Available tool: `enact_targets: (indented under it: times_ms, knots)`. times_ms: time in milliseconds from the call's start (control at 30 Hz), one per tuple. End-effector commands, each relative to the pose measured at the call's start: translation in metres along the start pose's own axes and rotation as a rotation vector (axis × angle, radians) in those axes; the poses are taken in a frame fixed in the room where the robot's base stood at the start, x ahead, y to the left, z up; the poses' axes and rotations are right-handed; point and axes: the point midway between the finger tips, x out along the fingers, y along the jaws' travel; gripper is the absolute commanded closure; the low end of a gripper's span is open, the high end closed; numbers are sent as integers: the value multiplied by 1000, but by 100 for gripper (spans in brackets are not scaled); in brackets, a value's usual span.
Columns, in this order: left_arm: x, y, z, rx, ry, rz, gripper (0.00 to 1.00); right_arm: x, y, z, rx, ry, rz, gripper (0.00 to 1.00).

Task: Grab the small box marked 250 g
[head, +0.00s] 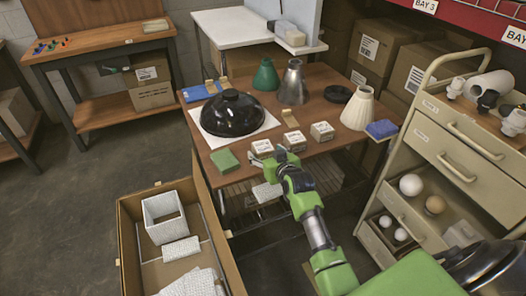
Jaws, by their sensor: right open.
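Several small white boxes with dark labels stand along the front edge of the wooden table: a left one (262,147), a middle one (295,139) and a right one (322,131). Their print is too small to read, so I cannot tell which is marked 250 g. My right gripper (268,156) is open at the table's front edge, close to the left box and partly in front of it. I cannot tell whether it touches the box. My left gripper is not in view.
The wooden table (325,82) also holds a black dome shade (232,112), a green cone (265,76), a metal cone (294,82), a cream shade (358,108) and a green block (225,160). An open carton (126,235) stands front left, a drawer cart (455,158) right.

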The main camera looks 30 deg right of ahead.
Motion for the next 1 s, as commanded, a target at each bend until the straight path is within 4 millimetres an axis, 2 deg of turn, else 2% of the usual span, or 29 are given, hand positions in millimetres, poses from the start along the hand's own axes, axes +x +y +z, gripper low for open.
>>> enact_targets:
  times_ms: [100,233,567,700,767,1000]
  knots:
    - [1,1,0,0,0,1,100,17,-2,0,0,0,0,35]
    - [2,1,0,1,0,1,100,28,-1,0,0,0,0,35]
    - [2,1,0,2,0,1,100,32,-1,0,0,0,0,35]
    - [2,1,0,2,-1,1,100,32,-1,0,0,0,0,71]
    - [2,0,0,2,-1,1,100,32,-1,0,0,0,0,83]
    - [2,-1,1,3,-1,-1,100,32,-1,-2,0,3,1,83]
